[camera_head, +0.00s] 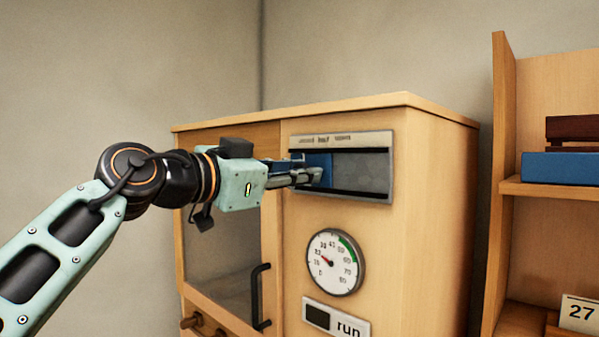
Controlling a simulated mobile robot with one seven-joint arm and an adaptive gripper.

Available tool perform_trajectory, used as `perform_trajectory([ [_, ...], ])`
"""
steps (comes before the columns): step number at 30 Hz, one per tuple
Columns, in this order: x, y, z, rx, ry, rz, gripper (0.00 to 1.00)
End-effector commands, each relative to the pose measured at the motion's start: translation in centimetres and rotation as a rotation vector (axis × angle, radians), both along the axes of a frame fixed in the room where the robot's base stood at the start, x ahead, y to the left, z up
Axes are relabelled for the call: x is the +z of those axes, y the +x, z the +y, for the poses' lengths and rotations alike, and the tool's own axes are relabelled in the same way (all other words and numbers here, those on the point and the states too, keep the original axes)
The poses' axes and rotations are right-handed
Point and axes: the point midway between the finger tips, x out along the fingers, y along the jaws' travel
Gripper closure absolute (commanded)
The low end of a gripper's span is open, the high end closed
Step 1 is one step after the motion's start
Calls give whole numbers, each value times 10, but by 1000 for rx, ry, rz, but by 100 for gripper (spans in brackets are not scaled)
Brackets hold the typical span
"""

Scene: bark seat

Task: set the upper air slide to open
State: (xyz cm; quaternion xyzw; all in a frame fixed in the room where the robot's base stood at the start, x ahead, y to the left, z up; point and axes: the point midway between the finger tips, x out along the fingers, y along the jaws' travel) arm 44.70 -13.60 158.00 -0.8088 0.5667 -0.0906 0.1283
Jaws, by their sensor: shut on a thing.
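The upper air slide is a grey-framed slot (391,162) near the top of the wooden cabinet's front. Small lettering runs along the frame's upper edge, with "half" perhaps in the middle; it is hard to read. A blue slide plate (321,162) sits at the left part of the slot, and a grey panel shows to its right. My gripper (314,177) reaches in from the left and is shut at the blue plate, seemingly on its grip. The fingers hide part of the plate and the slot's left end.
Below the slide are a round dial gauge (335,262) and a "run" label (347,328). The cabinet (432,200) has a glass door with a black handle (261,297) at left. A wooden shelf (505,130) with a blue object (560,167) and a "27" card (581,313) stands at right.

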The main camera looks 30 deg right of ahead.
Motion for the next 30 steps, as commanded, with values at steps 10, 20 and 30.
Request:
perform_trajectory([
  [10,-2,-5,-1,1,1,-1,100],
  [20,-6,-53,-18,3,3,-2,100],
  [30,-1,-80,-29,-1,2,2,100],
])
